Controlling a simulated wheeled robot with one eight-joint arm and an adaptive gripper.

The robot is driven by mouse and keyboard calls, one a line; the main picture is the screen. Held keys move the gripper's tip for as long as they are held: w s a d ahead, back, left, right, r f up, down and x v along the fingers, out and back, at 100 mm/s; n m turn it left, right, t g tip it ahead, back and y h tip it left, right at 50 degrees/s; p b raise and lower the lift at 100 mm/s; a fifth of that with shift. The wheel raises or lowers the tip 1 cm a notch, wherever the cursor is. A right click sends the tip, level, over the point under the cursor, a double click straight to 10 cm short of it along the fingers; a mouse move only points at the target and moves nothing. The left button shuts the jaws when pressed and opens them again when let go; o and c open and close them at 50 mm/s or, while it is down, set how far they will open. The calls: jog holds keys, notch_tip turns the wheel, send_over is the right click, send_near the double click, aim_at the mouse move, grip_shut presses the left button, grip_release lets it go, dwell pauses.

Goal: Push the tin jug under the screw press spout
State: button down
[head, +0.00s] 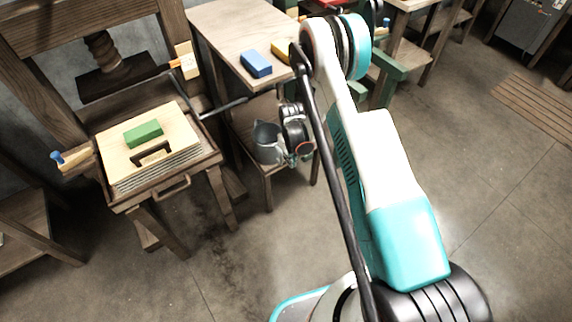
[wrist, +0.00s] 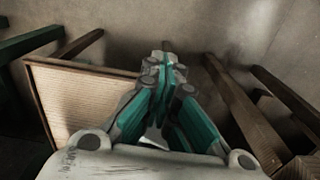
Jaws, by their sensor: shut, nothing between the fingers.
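The tin jug (head: 268,143) is grey metal and stands upright on a low wooden stool (head: 262,170), right of the screw press (head: 102,50). My gripper (head: 290,148) is at the jug's right side, very close to it; I cannot tell whether they touch. In the wrist view the teal fingers of my gripper (wrist: 164,62) are shut with nothing between them, beside a wooden top (wrist: 75,95). The jug cannot be made out there. A dark bar (head: 222,108) juts right from the press, behind and left of the jug; I cannot tell whether it is the spout.
The floor (head: 250,255) in front is clear.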

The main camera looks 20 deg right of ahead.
jog(key=w+a+f+b, duration=0.1)
jog(key=w+f+b, duration=0.2)
jog(key=f, duration=0.7)
jog(key=shift+w+b, duration=0.4)
jog(key=shift+b, duration=0.75)
jog(key=shift+a, duration=0.1)
